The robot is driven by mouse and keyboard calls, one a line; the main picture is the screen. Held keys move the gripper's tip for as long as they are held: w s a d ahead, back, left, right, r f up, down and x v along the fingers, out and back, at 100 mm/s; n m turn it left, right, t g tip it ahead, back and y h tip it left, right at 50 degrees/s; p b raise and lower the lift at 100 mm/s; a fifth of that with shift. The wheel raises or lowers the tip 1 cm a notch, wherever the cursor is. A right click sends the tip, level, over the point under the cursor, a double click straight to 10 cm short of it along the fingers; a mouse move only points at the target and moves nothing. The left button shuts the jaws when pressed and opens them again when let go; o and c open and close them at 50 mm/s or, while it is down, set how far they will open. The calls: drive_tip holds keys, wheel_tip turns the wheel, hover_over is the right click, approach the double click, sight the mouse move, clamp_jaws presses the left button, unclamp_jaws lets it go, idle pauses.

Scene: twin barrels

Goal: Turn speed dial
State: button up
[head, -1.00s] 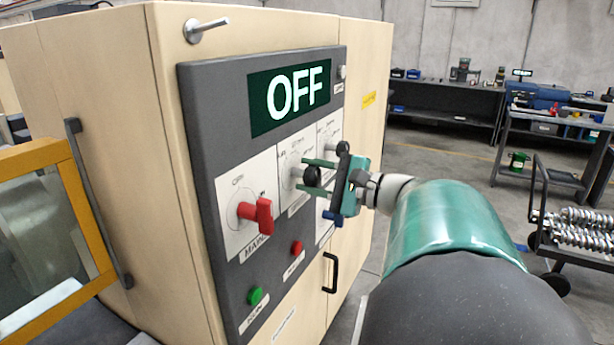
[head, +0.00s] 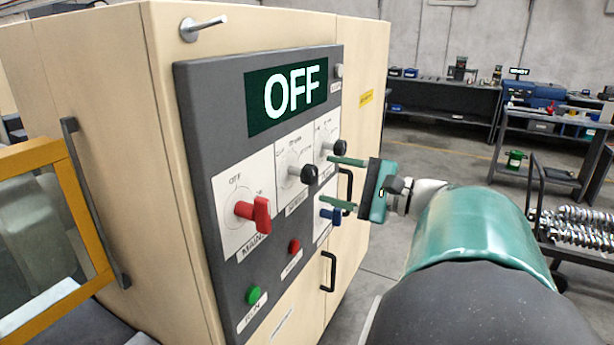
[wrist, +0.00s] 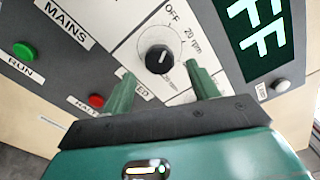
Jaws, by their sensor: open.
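The speed dial is a black round knob (head: 309,174) on a white plate in the middle of the dark panel. In the wrist view the knob (wrist: 157,62) has a white pointer mark, with "OFF" and "20 rpm" printed around it and a partly hidden label ending in "EED". My gripper (head: 331,181) is open and empty, its two green fingers to the right of the knob and apart from it. In the wrist view the fingertips (wrist: 158,73) are spread on either side of the knob's lower edge. The display (head: 287,97) reads OFF.
A red MAINS switch (head: 253,213) is left of the dial. Another black knob (head: 340,148) and a blue knob (head: 331,215) are close to my fingers. Green (head: 253,295) and red (head: 294,247) buttons sit below. Open floor lies to the right of the cabinet.

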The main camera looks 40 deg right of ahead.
drive_tip(key=v, duration=0.8)
drive_tip(key=shift+s, duration=0.1)
idle(0.3)
